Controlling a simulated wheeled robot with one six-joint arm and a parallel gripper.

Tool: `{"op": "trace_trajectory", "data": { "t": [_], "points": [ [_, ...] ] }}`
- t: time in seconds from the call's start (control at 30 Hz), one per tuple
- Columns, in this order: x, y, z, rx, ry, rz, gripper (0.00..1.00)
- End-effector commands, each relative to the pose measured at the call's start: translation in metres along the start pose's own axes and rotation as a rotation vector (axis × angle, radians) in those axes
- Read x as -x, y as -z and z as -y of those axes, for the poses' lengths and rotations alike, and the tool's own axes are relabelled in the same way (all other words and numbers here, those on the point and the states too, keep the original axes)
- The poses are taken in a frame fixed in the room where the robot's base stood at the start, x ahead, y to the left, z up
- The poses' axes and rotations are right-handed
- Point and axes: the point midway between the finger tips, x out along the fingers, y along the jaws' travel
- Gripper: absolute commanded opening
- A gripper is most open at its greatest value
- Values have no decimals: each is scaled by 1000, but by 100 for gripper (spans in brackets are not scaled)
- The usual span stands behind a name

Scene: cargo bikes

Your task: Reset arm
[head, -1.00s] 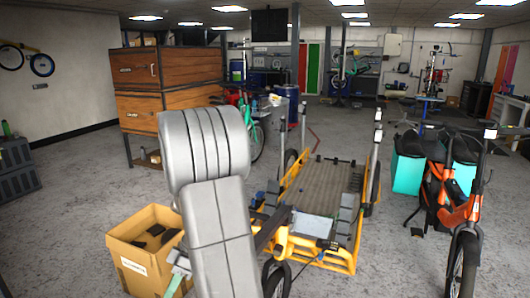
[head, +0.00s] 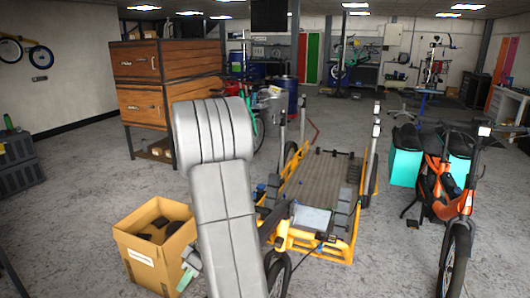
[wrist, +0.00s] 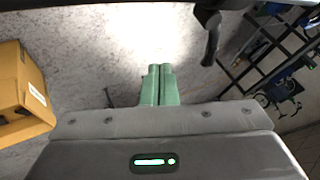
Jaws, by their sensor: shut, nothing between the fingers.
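My gripper shows in the wrist view (wrist: 160,84) as two green fingers pressed side by side, with nothing between them. In the head view its green fingertips (head: 185,280) are low, just right of the open cardboard box (head: 150,262). My grey arm hides part of the floor and of the yellow cargo bike. The box's edge also shows at the left of the wrist view (wrist: 22,95), apart from the fingers.
The yellow cargo bike (head: 318,245) with its flat bed stands right of my arm. An orange bike (head: 450,195) stands farther right. Wooden drawer cabinets (head: 165,75) are behind on the left. Grey floor (head: 70,215) is open left of the box.

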Motion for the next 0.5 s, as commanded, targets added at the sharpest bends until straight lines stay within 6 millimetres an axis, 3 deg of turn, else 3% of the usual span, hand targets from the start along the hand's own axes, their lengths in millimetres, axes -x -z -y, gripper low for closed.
{"op": "trace_trajectory", "data": {
  "t": [0.07,0.3,0.5],
  "points": [
    [12,-2,-12,-1,-4,-3,0],
    [54,-1,-9,1,-3,-1,0],
    [70,0,-8,2,0,-1,0]
  ]
}}
